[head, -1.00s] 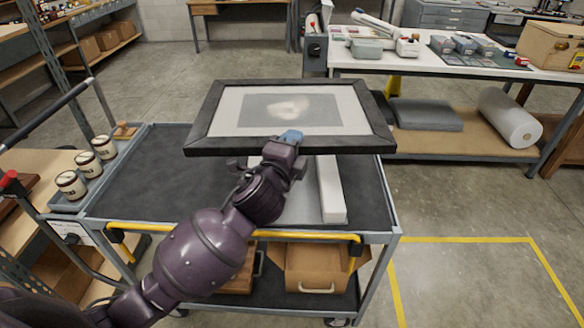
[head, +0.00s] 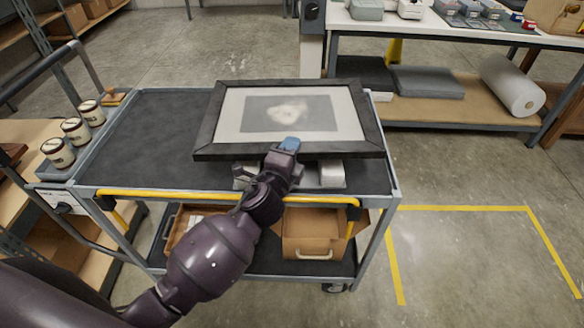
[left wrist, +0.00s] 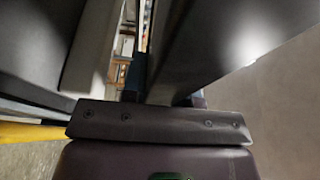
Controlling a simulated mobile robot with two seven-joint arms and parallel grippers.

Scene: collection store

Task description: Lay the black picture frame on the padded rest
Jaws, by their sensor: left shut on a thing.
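The black picture frame (head: 370,130), with a pale mount and a dim picture, is face up and roughly level over the right part of the cart top. My left gripper (head: 287,147) is shut on its near edge, around the middle. The frame also shows as a dark slab in the left wrist view (left wrist: 215,40). The padded rest, with pale bars (head: 331,175), is on the cart under the frame. Only its near ends show; the frame hides the remainder. I cannot tell whether the frame touches the bars. My right gripper is not in view.
The grey cart top (head: 150,145) is clear left of the frame. Several labelled jars (head: 75,130) stand in a side tray at its left. A yellow rail (head: 220,197) runs along its near edge. A cardboard box (head: 312,235) is on the lower shelf. A white workbench (head: 450,32) stands behind.

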